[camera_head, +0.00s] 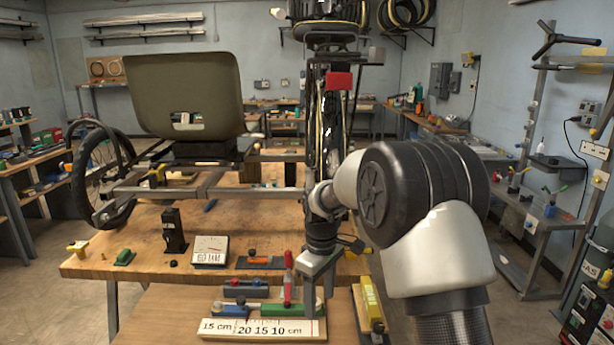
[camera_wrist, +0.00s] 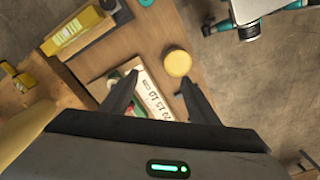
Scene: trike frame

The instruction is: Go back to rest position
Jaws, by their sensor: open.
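My arm reaches in from the right in the head view and bends down over the front of the wooden workbench (camera_head: 150,235). My gripper (camera_head: 318,300) points down by the right part of a white ruler plate (camera_head: 225,327), which is marked in centimetres. In the wrist view my gripper (camera_wrist: 158,82) has its two dark fingers apart, with nothing held between them. The ruler plate (camera_wrist: 152,92) shows beside the left finger, and a yellow round piece (camera_wrist: 178,62) lies just past the fingertips. I cannot tell whether a finger touches anything.
The trike frame (camera_head: 240,192) with its olive seat (camera_head: 187,95) stands behind my gripper. A red-handled tool (camera_head: 288,280), a green block (camera_head: 285,310) and a yellow-labelled bar (camera_head: 371,303) are close by. A grey metal stand (camera_head: 540,215) is at right. Bare floor shows left of the bench.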

